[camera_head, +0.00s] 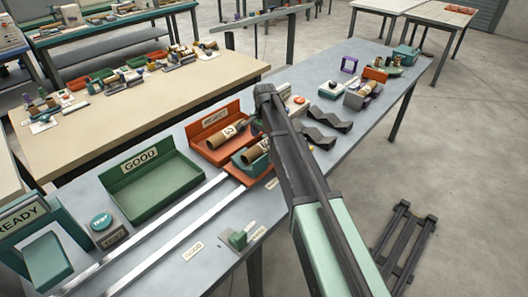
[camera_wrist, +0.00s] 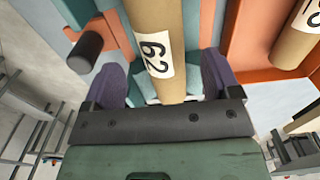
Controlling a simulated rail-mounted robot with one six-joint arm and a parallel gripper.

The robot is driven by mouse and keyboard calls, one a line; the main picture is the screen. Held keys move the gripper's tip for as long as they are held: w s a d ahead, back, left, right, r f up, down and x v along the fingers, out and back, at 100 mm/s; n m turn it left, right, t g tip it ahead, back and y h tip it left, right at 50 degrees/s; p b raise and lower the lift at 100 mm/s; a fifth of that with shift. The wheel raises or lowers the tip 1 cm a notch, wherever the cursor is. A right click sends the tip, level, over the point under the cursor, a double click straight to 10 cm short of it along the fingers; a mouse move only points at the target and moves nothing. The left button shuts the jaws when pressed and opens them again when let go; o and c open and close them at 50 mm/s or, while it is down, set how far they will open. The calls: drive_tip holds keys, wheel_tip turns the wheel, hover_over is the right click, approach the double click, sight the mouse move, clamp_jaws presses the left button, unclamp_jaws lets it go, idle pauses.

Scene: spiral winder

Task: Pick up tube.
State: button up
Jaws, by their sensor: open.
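A brown cardboard tube (camera_wrist: 158,30) with a white label reading "62" runs between the two purple fingers of my gripper (camera_wrist: 162,72) in the wrist view. The fingers stand open on either side of it, with a gap visible on both sides. In the head view this tube (camera_head: 254,153) lies in a teal cradle (camera_head: 240,165), partly covered by my arm. My gripper is mostly hidden behind my arm there. A second labelled tube (camera_head: 222,138) lies in the orange REJECT tray (camera_head: 203,130); it also shows at the right of the wrist view (camera_wrist: 297,35).
A green GOOD tray (camera_head: 150,187) stands left of the REJECT tray. Two pale rails (camera_head: 165,230) run along the table toward the cradle. Black zigzag racks (camera_head: 322,130) lie right of my arm. A dark knob (camera_wrist: 84,46) sits left of the tube.

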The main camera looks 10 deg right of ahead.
sight(264, 142)
wheel_tip(264, 142, down, 5)
drive_tip(key=b, duration=0.4)
drive_tip(key=shift+a+f, duration=0.1)
drive_tip(key=shift+r, duration=0.25)
drive_tip(key=c, duration=1)
drive_tip(key=shift+r, duration=0.1)
drive_tip(key=shift+c, duration=0.2)
